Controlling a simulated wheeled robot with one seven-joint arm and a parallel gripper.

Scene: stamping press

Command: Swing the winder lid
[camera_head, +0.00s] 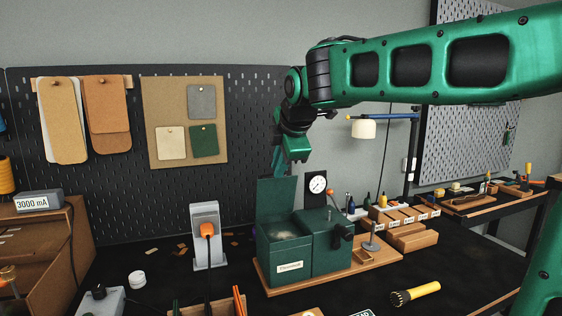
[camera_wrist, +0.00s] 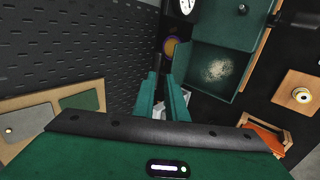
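The winder (camera_head: 284,241) is a dark green box on a wooden base, with a small label on its front. Its lid (camera_head: 277,197) stands upright at the back edge, so the box is open. A pale round patch shows inside the box; in the wrist view the open winder box (camera_wrist: 217,68) lies upper right. My gripper (camera_head: 285,162) points down just above the upright lid's top edge. In the wrist view the two fingers of my gripper (camera_wrist: 162,82) have a narrow gap between them, and I see nothing clearly held. Whether a finger touches the lid is unclear.
A black and white dial (camera_head: 317,186) stands behind the winder. A grey device with an orange plug (camera_head: 207,232) stands to the left, and small wooden boxes (camera_head: 402,220) to the right. A black pegboard (camera_head: 110,210) closes the back.

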